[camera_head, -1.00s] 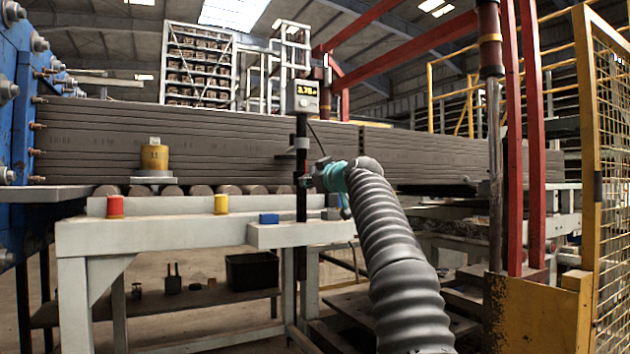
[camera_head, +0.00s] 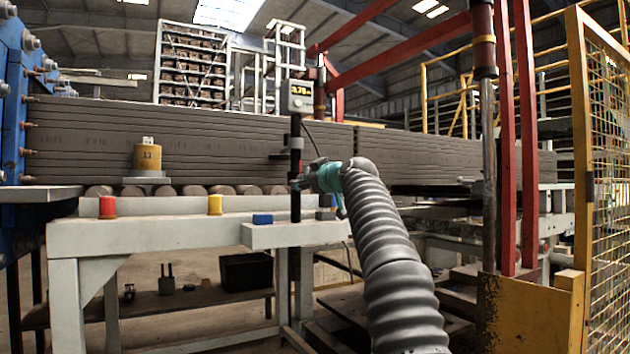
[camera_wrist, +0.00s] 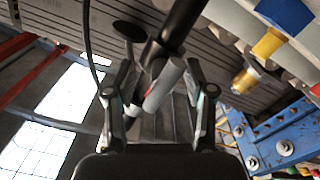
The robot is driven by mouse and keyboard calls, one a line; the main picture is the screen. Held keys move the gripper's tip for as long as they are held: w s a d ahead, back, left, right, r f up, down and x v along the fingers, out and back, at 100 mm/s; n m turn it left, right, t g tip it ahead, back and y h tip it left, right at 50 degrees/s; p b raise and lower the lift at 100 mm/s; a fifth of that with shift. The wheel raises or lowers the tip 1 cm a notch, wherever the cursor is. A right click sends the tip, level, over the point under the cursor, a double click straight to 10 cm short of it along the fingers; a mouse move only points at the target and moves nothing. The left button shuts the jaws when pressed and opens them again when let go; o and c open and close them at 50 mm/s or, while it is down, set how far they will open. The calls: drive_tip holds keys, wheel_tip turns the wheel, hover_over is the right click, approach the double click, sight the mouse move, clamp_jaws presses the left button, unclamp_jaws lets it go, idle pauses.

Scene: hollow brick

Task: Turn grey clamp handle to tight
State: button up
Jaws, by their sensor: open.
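The grey clamp handle (camera_wrist: 165,84) shows in the wrist view as a short light-grey cylinder beside the black post (camera_wrist: 186,24), with a small red mark near it. My gripper (camera_wrist: 160,92) is open, one finger on each side of the handle, with gaps visible. In the head view my gripper (camera_head: 304,181) is at the black post (camera_head: 296,150), just above table height. The handle cannot be made out there behind the gripper.
A display box (camera_head: 300,97) tops the post. A long brick column (camera_head: 220,145) lies behind. Red posts (camera_head: 507,140) stand right.

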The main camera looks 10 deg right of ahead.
drive_tip(key=v, duration=1.2)
idle(0.6)
